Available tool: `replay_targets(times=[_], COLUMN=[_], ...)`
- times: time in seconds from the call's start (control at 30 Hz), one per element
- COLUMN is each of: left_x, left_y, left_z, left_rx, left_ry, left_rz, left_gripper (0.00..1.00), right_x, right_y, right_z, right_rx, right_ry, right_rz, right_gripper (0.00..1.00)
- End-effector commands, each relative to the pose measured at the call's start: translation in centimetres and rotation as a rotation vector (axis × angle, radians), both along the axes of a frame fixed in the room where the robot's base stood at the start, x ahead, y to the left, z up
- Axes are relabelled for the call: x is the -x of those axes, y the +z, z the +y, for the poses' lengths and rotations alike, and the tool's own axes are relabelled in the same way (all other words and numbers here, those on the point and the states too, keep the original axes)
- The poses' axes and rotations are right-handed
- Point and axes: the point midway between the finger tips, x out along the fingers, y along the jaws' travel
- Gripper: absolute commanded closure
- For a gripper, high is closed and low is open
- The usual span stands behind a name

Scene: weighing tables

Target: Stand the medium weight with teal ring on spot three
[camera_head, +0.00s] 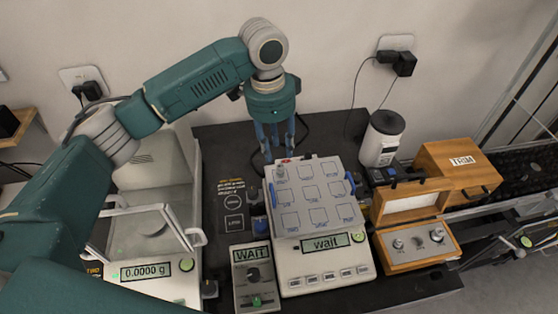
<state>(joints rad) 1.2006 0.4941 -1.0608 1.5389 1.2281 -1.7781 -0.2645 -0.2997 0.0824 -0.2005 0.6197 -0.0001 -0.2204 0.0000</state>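A pale plate (299,203) with a grid of marked square spots lies on the right-hand scale. A small grey weight (281,173) stands near its far left corner; I cannot make out a ring on it. More grey weights, one of them here (418,242), sit in the front of an open wooden box (412,262). Which one has a teal ring is too small to tell. My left gripper (279,156) points down at the plate's far edge, close behind the grey weight. Its fingertips are partly hidden, and no held object is clear. My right gripper is not in view.
The right-hand scale (325,283) reads "wait", beside a small box (255,291) marked "WAIT". A glass-sided balance (150,271) reading 0.0000 g stands left. A white-and-black canister (382,138) and a wooden "TRIM" box (459,166) stand behind right. Dark table (425,286) shows at front right.

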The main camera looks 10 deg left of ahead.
Motion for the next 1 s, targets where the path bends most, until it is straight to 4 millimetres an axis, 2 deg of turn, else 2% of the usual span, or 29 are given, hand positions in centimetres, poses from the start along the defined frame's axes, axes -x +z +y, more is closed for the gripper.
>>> replay_targets(times=[0.2,0.33,1.0], left_x=[0.1,0.2,0.3], left_y=[3.8,5.0,5.4], left_z=[0.2,0.4,0.4], left_rx=[0.001,0.000,0.000], left_ry=[0.000,0.000,0.000], left_rz=[-0.002,0.000,0.001], left_gripper=[0.67,0.67,0.67], right_x=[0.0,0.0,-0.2], right_y=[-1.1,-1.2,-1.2], right_z=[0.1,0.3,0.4], right_rx=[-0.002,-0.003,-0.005], right_ry=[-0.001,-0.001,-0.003], right_rz=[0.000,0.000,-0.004], right_gripper=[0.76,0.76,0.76])
